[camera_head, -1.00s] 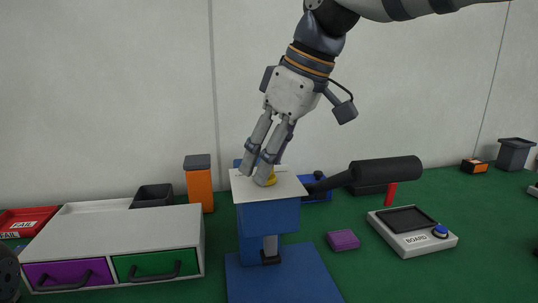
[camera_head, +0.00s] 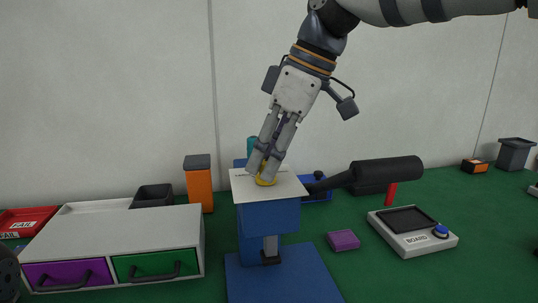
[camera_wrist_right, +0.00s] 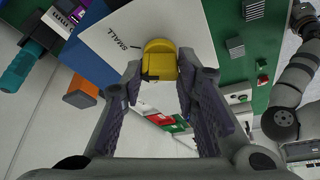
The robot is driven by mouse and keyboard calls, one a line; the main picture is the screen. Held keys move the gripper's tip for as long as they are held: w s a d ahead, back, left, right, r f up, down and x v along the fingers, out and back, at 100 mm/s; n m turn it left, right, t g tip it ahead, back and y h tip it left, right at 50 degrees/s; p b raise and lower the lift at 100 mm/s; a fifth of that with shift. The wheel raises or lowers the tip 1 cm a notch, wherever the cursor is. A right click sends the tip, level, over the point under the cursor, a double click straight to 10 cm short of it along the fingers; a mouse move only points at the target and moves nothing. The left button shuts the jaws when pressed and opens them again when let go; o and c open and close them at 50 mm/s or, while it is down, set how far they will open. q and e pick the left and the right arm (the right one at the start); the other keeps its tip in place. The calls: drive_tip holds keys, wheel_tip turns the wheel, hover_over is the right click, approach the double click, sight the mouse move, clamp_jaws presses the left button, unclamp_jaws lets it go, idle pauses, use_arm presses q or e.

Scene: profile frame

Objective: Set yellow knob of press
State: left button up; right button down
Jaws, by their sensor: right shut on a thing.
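The blue press (camera_head: 268,218) stands on a blue base plate in the middle of the table, with a white plate (camera_head: 294,187) on its top. The yellow knob (camera_head: 264,181) sits on that white plate; it also shows in the right wrist view (camera_wrist_right: 158,62), where the word SMALL is printed beside it with a short dark mark. My right gripper (camera_head: 262,172) reaches down from above and is shut on the yellow knob, its fingers (camera_wrist_right: 158,74) on either side of it. The fingers hide part of the knob in the head view. My left gripper is not in view.
A white drawer unit (camera_head: 130,221) with purple and green drawers stands left. An orange box (camera_head: 199,188) stands behind it. A black cylinder (camera_head: 386,171), a purple block (camera_head: 343,240) and a BOARD fixture (camera_head: 430,243) lie right. Green table is clear in front right.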

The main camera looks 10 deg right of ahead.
drive_tip(key=n+g, duration=0.1)
drive_tip(key=n, duration=0.1)
drive_tip(key=shift+w+f+n+y, duration=0.1)
drive_tip(key=shift+w+n+y, duration=0.05)
drive_tip(key=shift+n+y, duration=0.2)
drive_tip(key=n+g+b, duration=0.1)
drive_tip(key=n, duration=0.2)
drive_tip(key=shift+w+f+n, duration=0.1)
drive_tip(key=shift+n, duration=0.25)
drive_tip(key=n+g+b, duration=0.1)
drive_tip(key=n+g, duration=0.1)
drive_tip(key=n, duration=0.2)
drive_tip(key=shift+w, duration=0.1)
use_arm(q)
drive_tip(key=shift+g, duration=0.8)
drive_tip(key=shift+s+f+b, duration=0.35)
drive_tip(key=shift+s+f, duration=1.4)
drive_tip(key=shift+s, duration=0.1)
use_arm(e)
drive_tip(key=shift+n+g+h, duration=0.4)
drive_tip(key=shift+n+h, duration=0.05)
drive_tip(key=shift+n, duration=0.95)
drive_tip(key=shift+r+n, duration=0.2)
drive_tip(key=shift+n, duration=0.1)
drive_tip(key=c, duration=1.2)
unclamp_jaws()
drive_tip(key=shift+c, duration=0.2)
